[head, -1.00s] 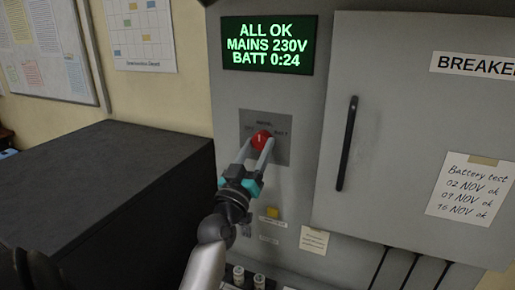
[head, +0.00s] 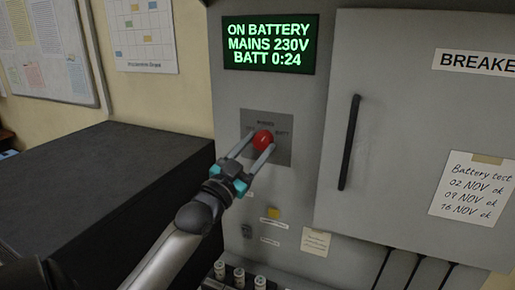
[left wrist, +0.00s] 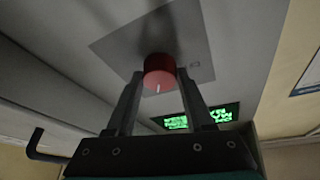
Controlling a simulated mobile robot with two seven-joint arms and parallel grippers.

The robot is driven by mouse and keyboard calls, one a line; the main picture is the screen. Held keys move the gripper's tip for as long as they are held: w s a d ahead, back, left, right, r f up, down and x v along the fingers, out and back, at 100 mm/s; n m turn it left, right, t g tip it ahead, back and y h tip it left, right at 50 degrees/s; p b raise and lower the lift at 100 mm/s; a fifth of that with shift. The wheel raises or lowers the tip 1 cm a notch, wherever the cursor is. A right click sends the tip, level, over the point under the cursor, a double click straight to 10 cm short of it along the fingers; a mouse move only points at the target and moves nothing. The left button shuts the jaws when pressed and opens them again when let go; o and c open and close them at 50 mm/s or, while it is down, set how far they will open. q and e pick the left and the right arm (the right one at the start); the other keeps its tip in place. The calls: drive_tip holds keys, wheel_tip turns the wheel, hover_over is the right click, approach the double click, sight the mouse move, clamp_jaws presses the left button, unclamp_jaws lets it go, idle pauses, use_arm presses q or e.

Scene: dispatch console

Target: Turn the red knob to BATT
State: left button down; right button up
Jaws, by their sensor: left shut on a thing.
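The red knob (head: 263,139) sits on a dark grey square plate (head: 282,154) on the grey console front. A BATT label (head: 281,132) is on the plate to the right of the knob; the label on the left is too small to read. My left gripper (head: 260,144) is shut on the knob, one finger on each side. In the left wrist view the knob (left wrist: 159,72) is between the fingertips, and a white mark shows on its face. The green display (head: 270,44) reads ON BATTERY, MAINS 230V, BATT 0:24. My right gripper is not in view.
A breaker cabinet door with a black handle (head: 349,142) stands right of the knob. A yellow button (head: 273,212) and small labels are below. A black cabinet (head: 100,185) stands at the left. Several fuse-like cylinders (head: 239,277) are at the bottom.

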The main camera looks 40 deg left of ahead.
use_arm(q)
drive_tip(key=m+h+p, duration=0.1)
drive_tip(key=m, duration=0.2)
drive_tip(key=shift+r+m+h, duration=0.1)
drive_tip(key=shift+m+h, duration=0.3)
drive_tip(key=shift+a+m+g+h+p, duration=0.1)
drive_tip(key=shift+m+g+h+p, duration=0.5)
drive_tip(key=shift+m+p, duration=0.8)
drive_tip(key=shift+m, duration=0.4)
drive_tip(key=shift+c, duration=1.4)
unclamp_jaws()
drive_tip(key=shift+s+b, duration=0.15)
drive_tip(key=shift+b, duration=0.15)
drive_tip(key=b+v, duration=0.2)
drive_tip(key=v, duration=1.3)
